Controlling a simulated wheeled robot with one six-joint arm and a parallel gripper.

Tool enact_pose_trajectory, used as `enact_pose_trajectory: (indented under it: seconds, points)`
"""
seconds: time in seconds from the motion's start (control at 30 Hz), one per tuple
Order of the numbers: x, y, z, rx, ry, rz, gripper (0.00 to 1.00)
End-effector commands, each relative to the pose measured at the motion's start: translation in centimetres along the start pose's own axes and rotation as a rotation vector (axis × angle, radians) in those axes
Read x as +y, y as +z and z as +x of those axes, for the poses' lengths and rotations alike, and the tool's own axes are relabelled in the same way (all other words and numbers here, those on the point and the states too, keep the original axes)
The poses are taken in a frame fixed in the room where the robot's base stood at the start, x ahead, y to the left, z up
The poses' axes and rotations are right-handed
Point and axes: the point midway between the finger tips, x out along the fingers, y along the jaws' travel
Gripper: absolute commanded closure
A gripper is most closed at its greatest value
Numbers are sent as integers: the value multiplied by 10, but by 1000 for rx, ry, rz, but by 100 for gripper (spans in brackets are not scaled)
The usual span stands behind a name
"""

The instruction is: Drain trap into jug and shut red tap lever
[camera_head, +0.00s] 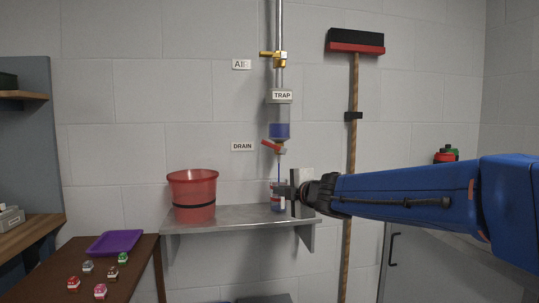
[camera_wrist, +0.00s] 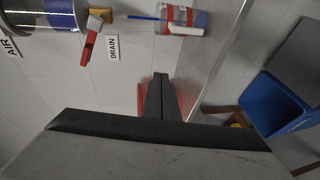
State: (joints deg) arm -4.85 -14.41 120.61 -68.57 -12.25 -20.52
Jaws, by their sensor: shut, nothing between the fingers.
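The clear trap (camera_head: 279,131) hangs on the wall pipe with blue liquid in its lower part. The red tap lever (camera_head: 272,147) sits below it, turned sideways across the pipe; it also shows in the wrist view (camera_wrist: 90,42). A thin blue stream runs from the outlet down to the jug (camera_head: 278,207) on the shelf. The jug, with a red and white band, shows in the wrist view (camera_wrist: 182,17), blue stream at its mouth. My gripper (camera_head: 283,190) is shut and empty, in front of the jug in the head view and partly hiding it. Its fingers (camera_wrist: 160,97) appear apart from the jug in the wrist view.
A red bucket (camera_head: 193,196) stands on the left of the grey shelf (camera_head: 235,216). A yellow air tap (camera_head: 271,57) is above the trap. A broom (camera_head: 354,130) hangs to the right. A purple tray (camera_head: 114,242) lies on the lower-left table. A blue bin (camera_wrist: 273,105) is below.

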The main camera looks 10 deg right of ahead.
Motion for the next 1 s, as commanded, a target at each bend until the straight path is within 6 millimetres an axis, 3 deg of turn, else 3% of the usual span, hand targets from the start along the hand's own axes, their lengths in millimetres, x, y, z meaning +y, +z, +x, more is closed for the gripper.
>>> enact_pose_trajectory:
  seconds: [0.03,0.13,0.3,0.47,0.63,0.8,1.0]
  points:
    - [-16,-3,5,-30,-48,-76,100]
    - [-39,0,10,-110,-121,-241,100]
    - [-49,6,13,-251,-166,-534,100]
    - [-28,-3,12,-386,-109,-806,100]
    - [9,-30,6,-503,24,-1035,100]
    - [36,-55,-2,-567,137,-1150,100]
    - [46,-60,0,-587,170,-1178,100]
